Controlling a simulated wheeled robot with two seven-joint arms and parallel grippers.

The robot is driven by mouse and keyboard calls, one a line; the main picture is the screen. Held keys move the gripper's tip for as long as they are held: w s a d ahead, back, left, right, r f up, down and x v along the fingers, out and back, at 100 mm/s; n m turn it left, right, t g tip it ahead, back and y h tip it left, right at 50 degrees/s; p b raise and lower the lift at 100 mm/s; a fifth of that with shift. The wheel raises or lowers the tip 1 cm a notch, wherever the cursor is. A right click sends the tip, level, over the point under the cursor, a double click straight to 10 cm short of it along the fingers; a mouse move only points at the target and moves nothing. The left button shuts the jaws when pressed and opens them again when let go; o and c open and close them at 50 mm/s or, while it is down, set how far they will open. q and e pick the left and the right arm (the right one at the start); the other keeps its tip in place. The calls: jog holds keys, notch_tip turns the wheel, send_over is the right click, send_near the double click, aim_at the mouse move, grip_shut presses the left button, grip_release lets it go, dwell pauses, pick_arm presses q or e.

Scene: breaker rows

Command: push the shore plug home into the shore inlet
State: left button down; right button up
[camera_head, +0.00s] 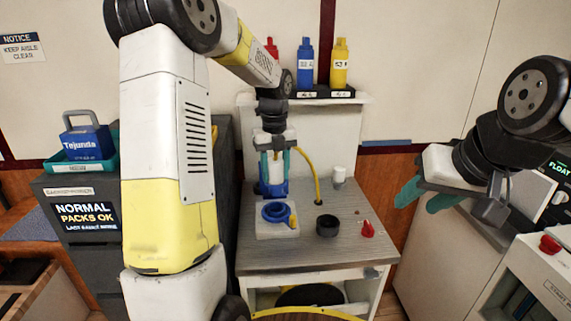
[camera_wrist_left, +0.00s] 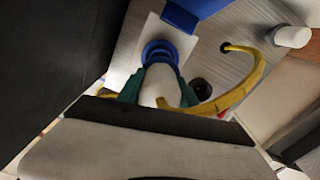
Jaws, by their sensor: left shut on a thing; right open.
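My left gripper (camera_head: 274,178), with teal fingers, is shut on the shore plug (camera_head: 275,170), which has a white body. The plug also shows in the left wrist view (camera_wrist_left: 158,86) between the fingers. The shore inlet (camera_head: 277,213) is a round blue socket on a white base on the bench top. The plug hangs over it, apart from it in the head view. In the wrist view the plug's far end lines up with the blue ring (camera_wrist_left: 160,50) and partly hides it. My right gripper (camera_head: 428,193) is open and empty, away to the right.
A yellow cable (camera_head: 309,167) arcs to a hole in the bench (camera_head: 340,245). A black ring (camera_head: 327,225), a red part (camera_head: 367,229) and a white cylinder (camera_head: 339,174) stand right of the inlet. Blue and yellow bottles (camera_head: 340,66) stand on a shelf behind.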

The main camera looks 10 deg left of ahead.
aim_at(276, 183)
pick_arm(q)
jog(key=shift+f, duration=2.1)
jog(key=shift+f, duration=2.35)
jog(key=c, duration=0.7)
grip_release()
notch_tip(276, 183, up, 8)
jog(key=shift+f, duration=0.1)
